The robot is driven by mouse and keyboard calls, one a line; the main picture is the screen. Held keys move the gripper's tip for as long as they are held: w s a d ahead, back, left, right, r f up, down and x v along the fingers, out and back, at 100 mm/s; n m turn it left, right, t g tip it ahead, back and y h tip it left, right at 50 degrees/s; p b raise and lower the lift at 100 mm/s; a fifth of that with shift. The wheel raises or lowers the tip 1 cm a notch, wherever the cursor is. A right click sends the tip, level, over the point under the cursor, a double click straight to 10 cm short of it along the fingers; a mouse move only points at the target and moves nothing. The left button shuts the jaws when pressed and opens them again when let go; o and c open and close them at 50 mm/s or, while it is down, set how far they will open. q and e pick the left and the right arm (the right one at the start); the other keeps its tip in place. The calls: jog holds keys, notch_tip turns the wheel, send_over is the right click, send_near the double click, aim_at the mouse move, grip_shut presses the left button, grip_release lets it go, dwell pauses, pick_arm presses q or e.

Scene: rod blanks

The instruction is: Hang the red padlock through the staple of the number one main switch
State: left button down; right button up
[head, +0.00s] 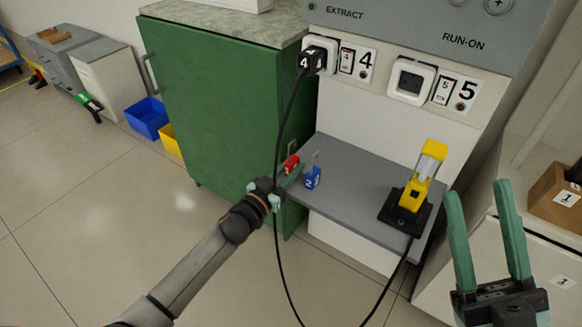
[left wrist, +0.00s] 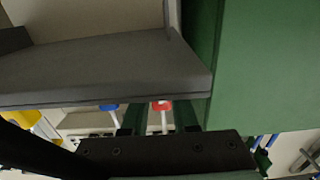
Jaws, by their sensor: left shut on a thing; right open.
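The red padlock (head: 291,163) is at the left end of the grey shelf in the head view, its shackle pointing up. My left gripper (head: 289,178) is shut on it. In the left wrist view the red padlock (left wrist: 161,105) shows between the two fingers, partly hidden by the shelf edge. I cannot tell whether it still touches the shelf.
A blue padlock (head: 313,178) stands close right of the red one. The grey shelf (head: 350,185) also bears a yellow device on a black base (head: 405,212). A black cable hangs from socket 4 (head: 316,58) in front of the shelf. A green cabinet (head: 215,95) stands left.

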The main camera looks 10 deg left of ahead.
pick_arm(q)
jog(key=shift+r+p, duration=1.25)
jog(key=shift+r, duration=0.05)
